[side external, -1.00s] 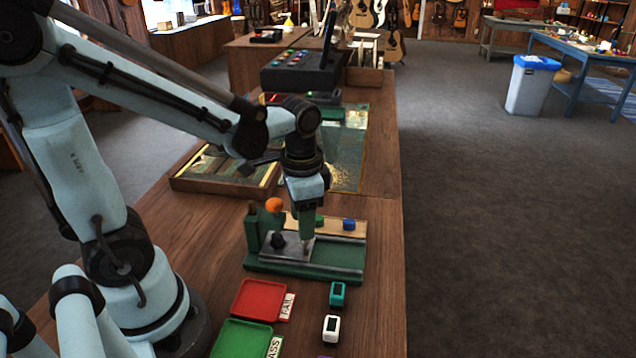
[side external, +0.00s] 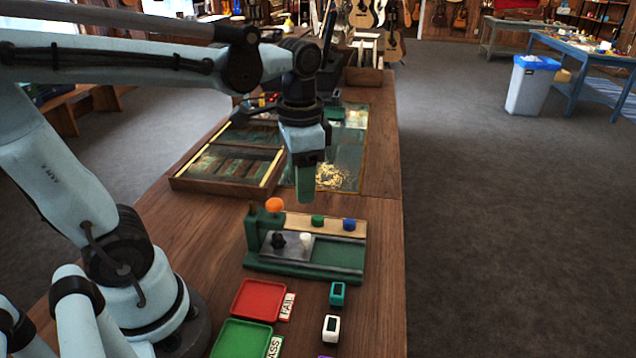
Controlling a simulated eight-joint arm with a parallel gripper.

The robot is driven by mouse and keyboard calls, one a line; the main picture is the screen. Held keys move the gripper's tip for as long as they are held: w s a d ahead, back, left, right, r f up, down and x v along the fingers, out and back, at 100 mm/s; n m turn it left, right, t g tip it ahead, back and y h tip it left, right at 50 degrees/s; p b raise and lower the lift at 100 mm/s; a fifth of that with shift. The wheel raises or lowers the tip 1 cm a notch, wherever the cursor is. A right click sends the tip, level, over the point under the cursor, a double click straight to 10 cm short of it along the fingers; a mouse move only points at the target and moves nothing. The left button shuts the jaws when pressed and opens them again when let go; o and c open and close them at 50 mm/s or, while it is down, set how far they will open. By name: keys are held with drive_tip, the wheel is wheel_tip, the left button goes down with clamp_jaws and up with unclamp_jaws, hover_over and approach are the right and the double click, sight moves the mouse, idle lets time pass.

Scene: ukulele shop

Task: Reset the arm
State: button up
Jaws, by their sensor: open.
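My gripper (side external: 305,188) points down in the side external view, above and behind the green fixture (side external: 305,273) and clear of it. Its fingers are seen nearly edge-on, and nothing shows held between them. The fixture has a grey metal plate with a black knob (side external: 278,241) and a small white piece (side external: 306,239) on it. An orange ball-topped lever (side external: 274,204) stands at its left. A wooden strip along its back carries a green button (side external: 318,221) and a blue button (side external: 349,224).
A red tray (side external: 259,299) labelled FAIL and a green tray (side external: 241,338) labelled PASS lie in front. A teal device (side external: 337,294) and a white device (side external: 331,328) stand to their right. A wooden-framed tray (side external: 228,163) and wood shavings (side external: 333,176) lie behind.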

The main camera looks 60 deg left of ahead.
drive_tip(key=n+t, duration=0.1)
drive_tip(key=t, duration=0.1)
drive_tip(key=d+f+n+t, duration=0.1)
drive_tip(key=t, duration=0.1)
drive_tip(key=d+f+n+t, duration=0.1)
drive_tip(key=t, duration=0.2)
drive_tip(key=shift+w+f+n, duration=0.2)
drive_tip(key=shift+w+n, duration=0.05)
drive_tip(key=shift+n, duration=0.05)
